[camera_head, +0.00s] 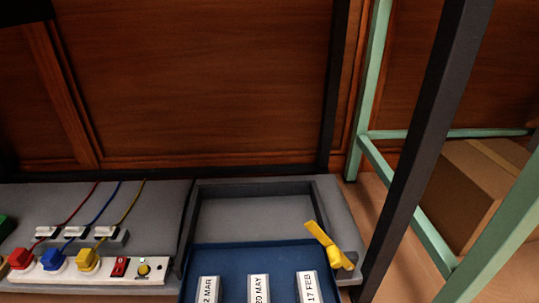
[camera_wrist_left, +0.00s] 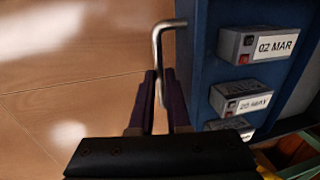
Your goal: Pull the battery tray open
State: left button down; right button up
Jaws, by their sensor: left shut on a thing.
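The blue battery tray (camera_head: 265,257) is partly out of its grey housing (camera_head: 345,213), with an empty recess (camera_head: 255,217) showing behind it. It carries three white-labelled batteries marked 2 MAR (camera_head: 208,290), 20 MAY (camera_head: 259,289) and 17 FEB (camera_head: 307,287). The tray's front is below the head view. In the left wrist view, a bent metal handle (camera_wrist_left: 157,45) stands out from the blue tray (camera_wrist_left: 197,60). My left gripper (camera_wrist_left: 160,85) is shut on this handle. My right gripper is in neither view.
A yellow lever (camera_head: 327,245) sits at the housing's right edge. Left of the tray is a white strip (camera_head: 105,273) with red, blue and yellow plugs and a red switch. A dark post (camera_head: 420,150) and green frame (camera_head: 365,90) stand right. Wooden floor is clear beside the handle.

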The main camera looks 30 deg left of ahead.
pick_arm(q)
jog(key=s+d, duration=0.1)
jog(key=s+d+p, duration=0.1)
jog(key=s, duration=0.1)
jog(key=shift+s, duration=0.25)
jog(key=c, duration=0.9)
grip_release()
jog(key=shift+d, duration=0.1)
